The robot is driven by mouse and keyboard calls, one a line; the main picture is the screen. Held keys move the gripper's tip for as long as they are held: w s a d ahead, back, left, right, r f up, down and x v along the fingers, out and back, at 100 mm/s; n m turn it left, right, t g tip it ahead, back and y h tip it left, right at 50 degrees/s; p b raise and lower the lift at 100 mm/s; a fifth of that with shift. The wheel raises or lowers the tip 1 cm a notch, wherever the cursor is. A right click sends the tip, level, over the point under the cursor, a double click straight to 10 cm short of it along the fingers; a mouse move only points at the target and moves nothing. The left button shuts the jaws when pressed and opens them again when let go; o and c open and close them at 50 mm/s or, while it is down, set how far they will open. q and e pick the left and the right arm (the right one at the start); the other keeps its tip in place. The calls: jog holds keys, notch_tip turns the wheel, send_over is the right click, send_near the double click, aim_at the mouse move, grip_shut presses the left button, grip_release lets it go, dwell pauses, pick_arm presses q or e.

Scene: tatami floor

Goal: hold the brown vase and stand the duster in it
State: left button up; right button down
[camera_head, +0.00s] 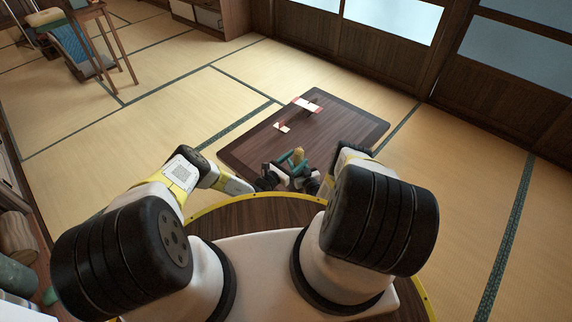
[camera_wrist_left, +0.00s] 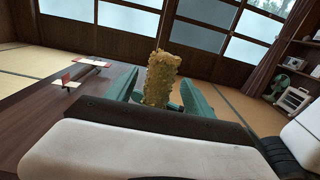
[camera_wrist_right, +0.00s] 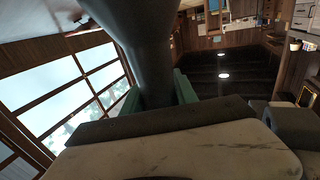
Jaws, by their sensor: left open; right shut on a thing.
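The duster's yellow, fluffy head (camera_wrist_left: 160,78) rises between the teal fingers of my left gripper (camera_wrist_left: 157,92) in the left wrist view. These fingers are open, one on each side of it. The duster also shows small in the head view (camera_head: 298,154), above the near edge of the low table. My right gripper (camera_wrist_right: 156,92) is shut on a dark, smooth, rounded body, which looks to be the vase (camera_wrist_right: 146,45); it looks dark grey-brown here. The vase is hard to make out in the head view. The duster's lower end is hidden, so I cannot tell if it is inside the vase.
The dark low table (camera_head: 355,120) lies in front of me. Two small red-and-white items (camera_head: 307,105) (camera_head: 283,127) lie on it, away from my grippers. The table's right side is clear. A wooden stool (camera_head: 100,15) stands far off at the upper left.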

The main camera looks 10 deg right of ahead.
pick_arm(q)
jog(key=shift+a+r, duration=0.1)
jog(key=shift+r, duration=0.45)
notch_tip(320, 180, up, 17)
pick_arm(e)
jog(key=shift+r, duration=0.1)
pick_arm(q)
jog(key=s+a+f+m+g+h, duration=0.1)
jog(key=s+a+f+m+g, duration=0.2)
jog(key=s+a, duration=0.3)
jog(key=s+a+f+m+g+h, duration=0.1)
jog(key=s+a+f+m+g, duration=0.2)
jog(key=s+a+g, duration=0.3)
jog(key=s+a+f+m+g+h, duration=0.1)
jog(key=s+a+f+m+g, duration=0.2)
jog(key=a, duration=0.9)
jog(key=s+f+g, duration=0.2)
jog(key=s, duration=0.2)
jog(key=shift+s+a+f+m, duration=0.15)
jog(key=shift+a+f+m, duration=0.1)
jog(key=shift+m, duration=0.15)
